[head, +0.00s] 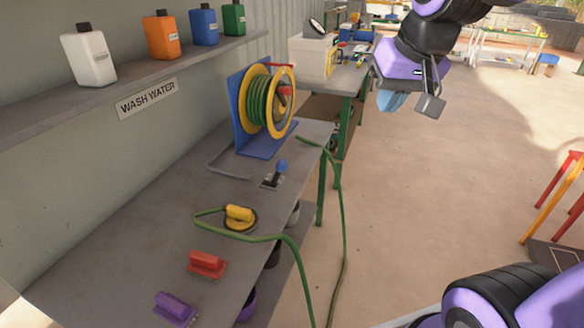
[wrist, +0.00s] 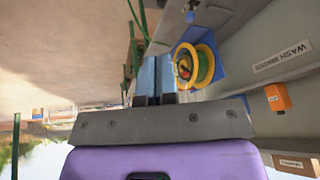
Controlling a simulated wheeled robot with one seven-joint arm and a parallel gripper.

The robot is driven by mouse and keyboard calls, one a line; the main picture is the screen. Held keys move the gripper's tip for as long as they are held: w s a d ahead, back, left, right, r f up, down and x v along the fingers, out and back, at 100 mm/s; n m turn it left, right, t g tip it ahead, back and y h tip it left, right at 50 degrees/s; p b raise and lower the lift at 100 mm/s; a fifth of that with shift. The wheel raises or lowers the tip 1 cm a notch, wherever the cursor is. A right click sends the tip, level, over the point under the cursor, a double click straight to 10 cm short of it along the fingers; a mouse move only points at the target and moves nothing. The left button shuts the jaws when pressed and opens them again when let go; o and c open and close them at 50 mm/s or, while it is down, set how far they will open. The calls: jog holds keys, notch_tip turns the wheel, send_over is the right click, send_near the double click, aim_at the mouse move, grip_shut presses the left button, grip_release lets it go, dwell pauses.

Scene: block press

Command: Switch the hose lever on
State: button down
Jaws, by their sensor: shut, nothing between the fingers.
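A small lever with a blue knob (head: 281,166) stands on a dark base on the grey bench, in front of the hose reel. Its handle looks roughly upright; I cannot tell its exact setting. The hose reel (head: 264,102) has yellow rims, a blue stand and a green hose. It also shows in the wrist view (wrist: 207,62), beyond the fingers. My gripper (head: 391,101) is in the air to the right of the bench, above the floor and well apart from the lever. Its pale blue fingers (wrist: 155,78) are shut and empty.
The green hose (head: 335,200) hangs over the bench's right edge. A yellow object (head: 239,214), a red brush (head: 207,264) and a purple brush (head: 176,308) lie along the bench (head: 130,235). Several bottles stand on the wall shelf (head: 60,98).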

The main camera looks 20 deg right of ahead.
jog(key=w+f+m, duration=0.2)
jog(key=w+f, duration=0.3)
jog(key=w, duration=0.6)
jog(key=w+f+m+y, duration=0.1)
jog(key=w+f+m, duration=0.2)
jog(key=w+f, duration=0.7)
jog(key=w+f+m+g+y, duration=0.1)
jog(key=w+f+m, duration=0.3)
jog(key=w+f, duration=0.6)
notch_tip(320, 180, down, 6)
jog(key=shift+w+r+y, duration=0.15)
jog(key=shift+r+y, duration=0.1)
jog(key=shift+y, duration=0.35)
jog(key=shift+a+f, duration=0.1)
jog(key=shift+a, duration=0.05)
send_near(277, 175)
jog(key=shift+d+f, duration=0.3)
jog(key=shift+f, duration=0.4)
jog(key=shift+d+f, duration=0.3)
jog(key=shift+f, duration=0.35)
jog(key=shift+d+f, duration=0.3)
jog(key=shift+f, duration=0.4)
jog(key=shift+a, duration=0.1)
